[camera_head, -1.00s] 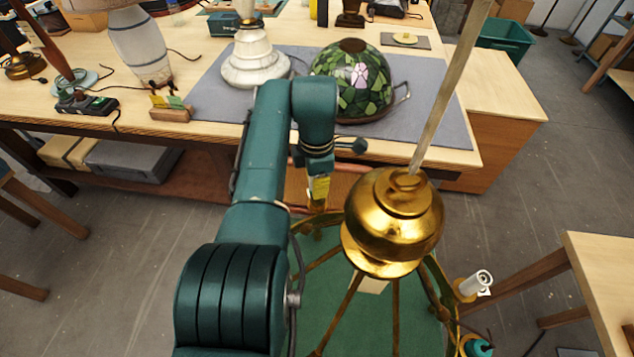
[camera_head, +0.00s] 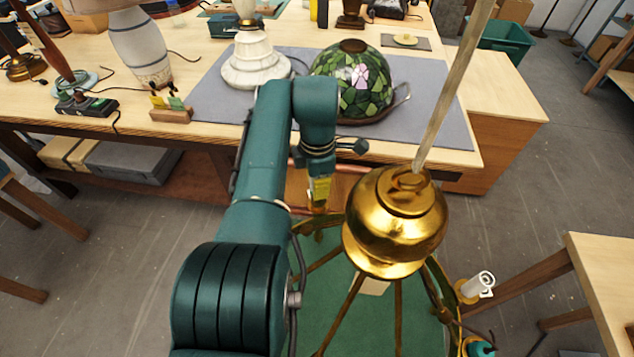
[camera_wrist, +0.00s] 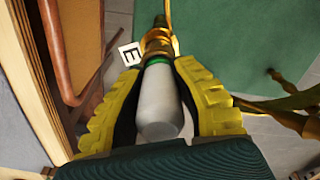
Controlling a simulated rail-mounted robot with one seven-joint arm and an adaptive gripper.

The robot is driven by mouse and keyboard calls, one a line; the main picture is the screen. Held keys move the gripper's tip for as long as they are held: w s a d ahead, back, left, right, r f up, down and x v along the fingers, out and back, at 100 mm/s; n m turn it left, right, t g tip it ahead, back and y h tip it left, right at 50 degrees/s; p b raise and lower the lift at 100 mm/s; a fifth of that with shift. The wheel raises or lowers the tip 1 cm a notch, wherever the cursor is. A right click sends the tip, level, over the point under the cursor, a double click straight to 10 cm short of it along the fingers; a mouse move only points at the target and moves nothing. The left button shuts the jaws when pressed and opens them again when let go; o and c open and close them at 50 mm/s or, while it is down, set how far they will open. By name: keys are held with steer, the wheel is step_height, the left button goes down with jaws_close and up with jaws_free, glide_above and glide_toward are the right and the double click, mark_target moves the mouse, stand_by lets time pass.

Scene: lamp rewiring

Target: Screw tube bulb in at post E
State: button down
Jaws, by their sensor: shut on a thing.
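In the wrist view my gripper (camera_wrist: 160,110) has yellow ridged fingers with dark pads, shut on the white tube bulb (camera_wrist: 157,108). The bulb's green-banded end points at the brass socket of post E (camera_wrist: 156,45). The bulb's end meets the socket or is very near it; I cannot tell how far it is seated. A white tag with the letter E (camera_wrist: 130,54) is beside the socket.
The chandelier's brass ring and arms surround the work area above a green mat (camera_head: 350,318). A wooden bench (camera_head: 215,50) carries a stained-glass shade (camera_head: 352,80) and lamps. Another post (camera_head: 478,286) with a white tube stands at the right.

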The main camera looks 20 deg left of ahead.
steer(key=shift+s+f, duration=0.1)
steer(key=shift+f, duration=0.65)
stand_by(0.4)
steer(key=shift+r, duration=0.1)
stand_by(0.4)
step_height(320, 180, up, 5)
steer(key=p, duration=0.4)
steer(key=shift+r+p, duration=0.2)
steer(key=shift+p, duration=0.15)
